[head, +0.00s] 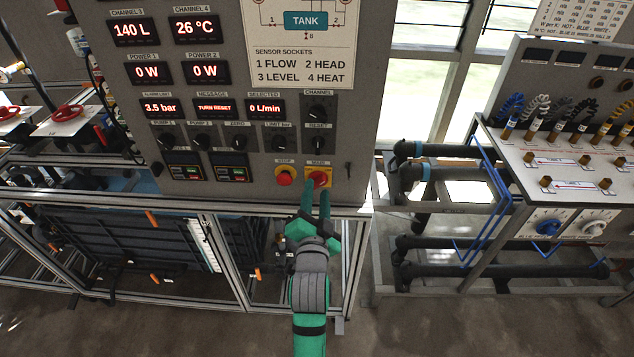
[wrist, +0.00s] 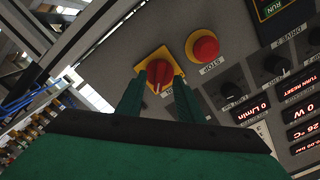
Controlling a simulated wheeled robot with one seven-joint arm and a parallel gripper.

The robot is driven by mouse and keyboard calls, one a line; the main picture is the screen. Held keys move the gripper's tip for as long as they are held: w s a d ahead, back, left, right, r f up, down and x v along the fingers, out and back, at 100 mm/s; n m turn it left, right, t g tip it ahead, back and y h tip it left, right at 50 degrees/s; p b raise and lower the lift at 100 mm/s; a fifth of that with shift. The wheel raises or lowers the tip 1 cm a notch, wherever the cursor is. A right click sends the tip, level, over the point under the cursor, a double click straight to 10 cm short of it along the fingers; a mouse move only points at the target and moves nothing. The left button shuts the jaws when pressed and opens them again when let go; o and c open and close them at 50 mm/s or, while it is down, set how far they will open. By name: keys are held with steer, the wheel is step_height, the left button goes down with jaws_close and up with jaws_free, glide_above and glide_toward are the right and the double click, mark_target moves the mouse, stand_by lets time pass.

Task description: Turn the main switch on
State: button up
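The main switch (head: 319,178) is a red rotary knob on a yellow square plate, low on the right of the grey control panel (head: 345,130). In the wrist view the red knob (wrist: 159,73) shows between the tips of my two fingers. My gripper (head: 318,194) is right at the switch, with its green fingers apart, one on each side of the knob. In the wrist view the fingers (wrist: 160,88) reach the lower edge of the yellow plate. I cannot tell whether they touch the knob.
The red stop button (head: 284,179) sits just left of the switch and is close by in the wrist view (wrist: 205,49). Black knobs (head: 275,143) and lit displays lie above. The message display (head: 213,107) reads "TURN RESET". A pipe bench (head: 560,160) stands at the right.

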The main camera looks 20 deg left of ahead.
steer(key=shift+v, duration=2.4)
steer(key=shift+d, duration=0.1)
